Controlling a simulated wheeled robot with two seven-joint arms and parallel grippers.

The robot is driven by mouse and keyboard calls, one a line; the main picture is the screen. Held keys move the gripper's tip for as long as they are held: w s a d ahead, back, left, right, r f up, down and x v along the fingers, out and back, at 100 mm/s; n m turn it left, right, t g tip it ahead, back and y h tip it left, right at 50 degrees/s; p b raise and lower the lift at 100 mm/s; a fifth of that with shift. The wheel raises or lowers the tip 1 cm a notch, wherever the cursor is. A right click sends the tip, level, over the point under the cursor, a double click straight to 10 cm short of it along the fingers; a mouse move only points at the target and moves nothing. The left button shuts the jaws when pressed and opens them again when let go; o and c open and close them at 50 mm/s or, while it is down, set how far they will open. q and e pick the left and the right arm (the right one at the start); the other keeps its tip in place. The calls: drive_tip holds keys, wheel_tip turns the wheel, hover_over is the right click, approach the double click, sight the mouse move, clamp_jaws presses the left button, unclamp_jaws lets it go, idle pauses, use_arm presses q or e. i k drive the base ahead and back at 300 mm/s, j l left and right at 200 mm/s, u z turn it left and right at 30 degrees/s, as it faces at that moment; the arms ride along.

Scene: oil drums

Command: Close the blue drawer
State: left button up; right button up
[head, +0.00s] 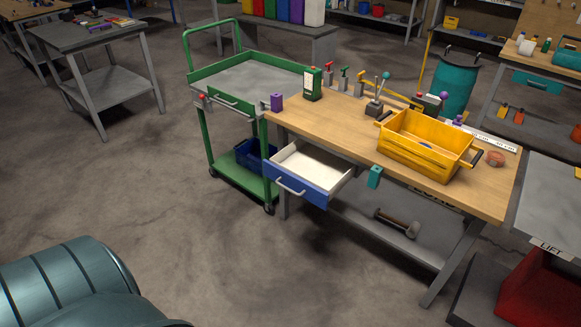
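The blue drawer (297,192) is under the left end of a wooden-topped workbench (460,193). It is pulled well out toward the front left. Its pale inside shows and looks empty. A light grey bar handle (290,187) is on its blue front. Neither of my grippers is in view, so I cannot see where they are relative to the drawer.
A green cart (207,138) stands left of the drawer. A yellow crate (408,152) sits on the bench, and a teal block (375,177) hangs at its front edge. A large ribbed blue-grey cylinder (62,280) fills the lower left. Floor before the drawer is clear.

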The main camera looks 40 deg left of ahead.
sight(309, 172)
drive_tip(key=u, duration=1.1)
